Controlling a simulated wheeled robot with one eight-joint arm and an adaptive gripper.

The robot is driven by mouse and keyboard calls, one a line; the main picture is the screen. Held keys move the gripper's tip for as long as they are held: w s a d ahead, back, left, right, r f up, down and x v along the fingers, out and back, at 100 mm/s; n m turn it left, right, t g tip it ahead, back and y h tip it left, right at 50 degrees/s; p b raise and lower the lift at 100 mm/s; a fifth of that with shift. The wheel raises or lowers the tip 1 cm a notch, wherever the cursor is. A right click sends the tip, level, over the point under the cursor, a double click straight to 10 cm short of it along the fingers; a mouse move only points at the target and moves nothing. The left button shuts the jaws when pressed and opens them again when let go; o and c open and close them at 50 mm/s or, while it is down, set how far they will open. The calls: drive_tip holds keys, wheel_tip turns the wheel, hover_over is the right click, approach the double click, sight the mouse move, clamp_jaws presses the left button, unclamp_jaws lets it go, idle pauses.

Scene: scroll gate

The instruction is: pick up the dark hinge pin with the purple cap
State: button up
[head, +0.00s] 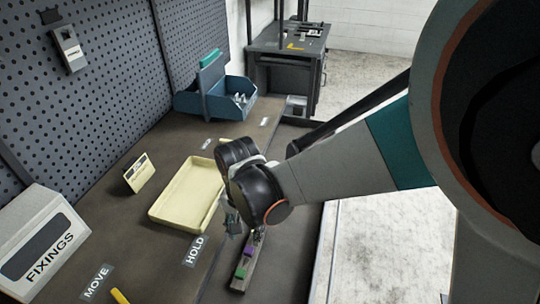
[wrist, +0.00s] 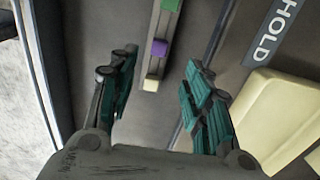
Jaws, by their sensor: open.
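The purple-capped hinge pin shows as a purple square cap (wrist: 158,47) in the rack, near the top middle of the wrist view; its dark shaft is hidden there. It also shows in the head view (head: 250,250). A green cap (wrist: 170,5) and a cream cap (wrist: 151,84) sit in the same narrow grey rack (wrist: 178,28). My gripper (wrist: 158,68) is open and empty. In the wrist view the purple cap lies between the lines of its two teal-padded fingers, slightly beyond the tips. In the head view my gripper (head: 234,222) is just above the rack's far end.
A cream tray (head: 157,214) lies left of my gripper, close to the HOLD label (head: 195,251). A FIXINGS box (head: 40,245), a small card (head: 139,173) and a blue bin (head: 190,103) stand farther off.

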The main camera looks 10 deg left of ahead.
drive_tip(key=b, duration=0.1)
hover_over(249, 249)
wheel_tip(249, 249, down, 5)
drive_tip(key=shift+w+a+r, duration=0.1)
drive_tip(key=shift+a+r, duration=0.05)
drive_tip(key=shift+r, duration=0.05)
wheel_tip(249, 249, down, 5)
drive_tip(key=b, duration=0.2)
drive_tip(key=shift+b, duration=0.3)
drive_tip(key=shift+r, duration=0.1)
clamp_jaws()
